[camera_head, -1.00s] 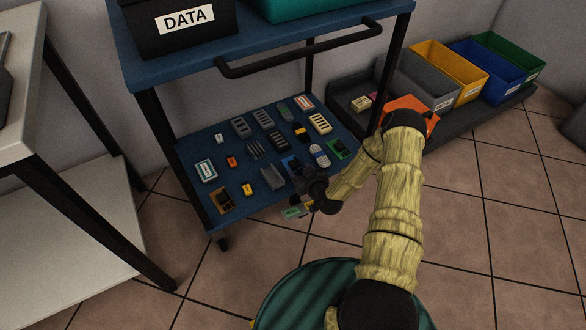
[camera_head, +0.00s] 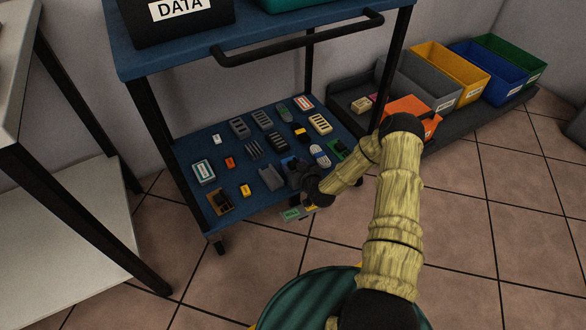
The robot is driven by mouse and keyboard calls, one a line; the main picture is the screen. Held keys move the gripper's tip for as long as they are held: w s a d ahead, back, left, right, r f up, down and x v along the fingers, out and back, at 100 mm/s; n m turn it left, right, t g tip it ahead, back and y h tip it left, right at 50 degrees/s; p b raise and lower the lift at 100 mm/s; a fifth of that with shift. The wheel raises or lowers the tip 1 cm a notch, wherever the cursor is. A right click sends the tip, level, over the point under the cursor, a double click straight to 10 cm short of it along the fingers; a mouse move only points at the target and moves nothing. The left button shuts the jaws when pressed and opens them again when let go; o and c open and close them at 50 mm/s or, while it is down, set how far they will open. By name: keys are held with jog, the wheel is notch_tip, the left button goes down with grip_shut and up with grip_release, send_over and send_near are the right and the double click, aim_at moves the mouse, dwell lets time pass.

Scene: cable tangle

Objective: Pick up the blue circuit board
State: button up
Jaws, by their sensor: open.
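The blue circuit board (camera_head: 288,162) lies on the lower blue shelf of the cart, right of its middle. Only a small blue part of it shows; my gripper hides the rest. My gripper (camera_head: 295,172) is open, pointing down over the shelf right at the board. The fingers are dark and small, so I cannot tell whether they touch the board or stand around it.
The cart's handle (camera_head: 300,47) runs above. Coloured bins (camera_head: 450,72) stand at the right.

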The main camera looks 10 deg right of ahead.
dwell(0.3)
jog(key=c, duration=1.1)
notch_tip(320, 180, up, 10)
jog(key=p, duration=0.6)
